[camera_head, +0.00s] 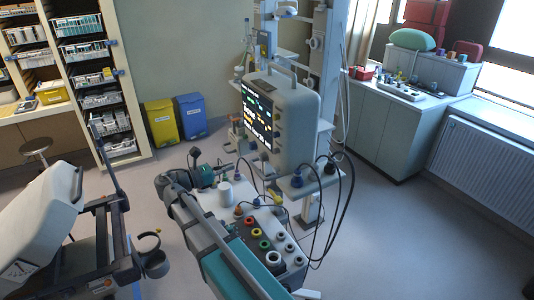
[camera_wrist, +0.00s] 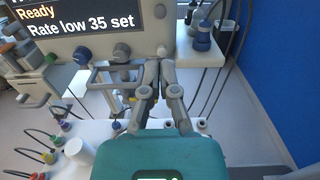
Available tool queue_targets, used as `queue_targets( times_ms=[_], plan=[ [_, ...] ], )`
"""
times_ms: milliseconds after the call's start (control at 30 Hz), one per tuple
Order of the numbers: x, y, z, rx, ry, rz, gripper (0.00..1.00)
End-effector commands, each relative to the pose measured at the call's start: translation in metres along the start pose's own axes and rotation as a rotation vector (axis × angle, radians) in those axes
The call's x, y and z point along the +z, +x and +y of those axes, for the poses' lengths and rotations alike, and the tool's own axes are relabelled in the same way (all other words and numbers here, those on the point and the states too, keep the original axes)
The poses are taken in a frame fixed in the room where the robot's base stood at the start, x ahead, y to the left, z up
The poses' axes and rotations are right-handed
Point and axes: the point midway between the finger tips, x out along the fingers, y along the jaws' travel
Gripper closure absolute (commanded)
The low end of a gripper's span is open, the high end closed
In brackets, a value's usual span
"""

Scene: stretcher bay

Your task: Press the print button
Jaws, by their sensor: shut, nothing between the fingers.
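The monitor (camera_head: 290,110) stands in the middle of the head view, its lit screen (camera_head: 257,112) facing left. In the wrist view the screen (camera_wrist: 75,20) reads "Ready" and "Rate low 35 set". In the head view my gripper is hard to make out.
A white cup (camera_wrist: 80,157) and several coloured connectors with cables are at the left of the wrist view. A blue-topped connector (camera_wrist: 202,35) is right of my fingers. The head view shows black cables (camera_head: 345,185) right of the monitor and a bed (camera_head: 50,220) at left.

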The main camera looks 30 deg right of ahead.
Motion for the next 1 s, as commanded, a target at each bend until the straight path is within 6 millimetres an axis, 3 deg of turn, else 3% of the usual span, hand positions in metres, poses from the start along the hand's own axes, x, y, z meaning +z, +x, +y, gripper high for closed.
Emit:
queue_targets(
  times_ms=[467, 1000],
  plan=[
    [-0.001, 0.008, -0.001, 0.000, 0.003, 0.003, 1.00],
    [-0.001, 0.070, -0.001, -0.001, 0.003, 0.003, 1.00]
  ],
)
